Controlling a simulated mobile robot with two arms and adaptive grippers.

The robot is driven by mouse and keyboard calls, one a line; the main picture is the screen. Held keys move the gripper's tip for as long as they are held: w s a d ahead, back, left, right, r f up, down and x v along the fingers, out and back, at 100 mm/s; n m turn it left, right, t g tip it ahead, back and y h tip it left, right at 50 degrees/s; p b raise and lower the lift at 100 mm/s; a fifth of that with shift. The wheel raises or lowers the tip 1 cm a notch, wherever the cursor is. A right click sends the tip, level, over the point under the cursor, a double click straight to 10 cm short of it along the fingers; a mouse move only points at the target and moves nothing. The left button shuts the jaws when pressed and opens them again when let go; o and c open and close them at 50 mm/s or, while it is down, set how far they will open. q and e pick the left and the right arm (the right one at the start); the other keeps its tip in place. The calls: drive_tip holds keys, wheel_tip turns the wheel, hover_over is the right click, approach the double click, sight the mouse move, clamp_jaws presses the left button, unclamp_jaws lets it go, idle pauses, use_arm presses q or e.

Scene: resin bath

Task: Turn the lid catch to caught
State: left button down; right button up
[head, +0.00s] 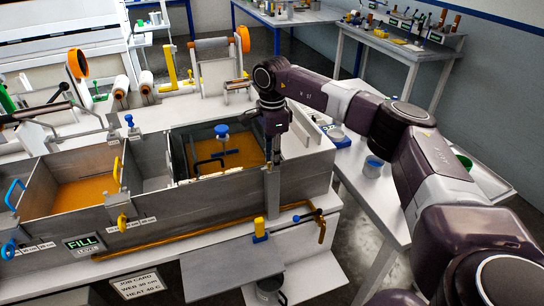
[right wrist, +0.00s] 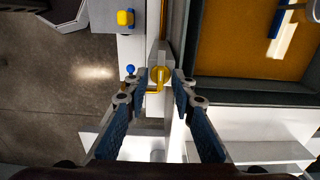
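A small yellow catch (right wrist: 158,76) sits on a grey metal post at the edge of the bath in the right wrist view. It has a round head and a short yellow arm pointing toward the bottom of the picture. My right gripper (right wrist: 161,84) is open, with one finger on each side of the catch; I cannot tell whether either touches it. In the head view my right gripper (head: 272,150) hangs over the front right corner of the metal bath (head: 180,213), and the catch below it is mostly hidden. My left gripper is not in view.
Orange resin (head: 90,193) lies in the bath's compartments. A similar yellow catch (head: 122,222) is on the bath's front wall. A yellow pipe (head: 215,233) and a yellow-topped fitting (head: 260,228) lie along the front. A blue knob (head: 222,130) stands above the right compartment.

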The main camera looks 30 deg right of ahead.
drive_tip(key=shift+f, duration=0.1)
clamp_jaws()
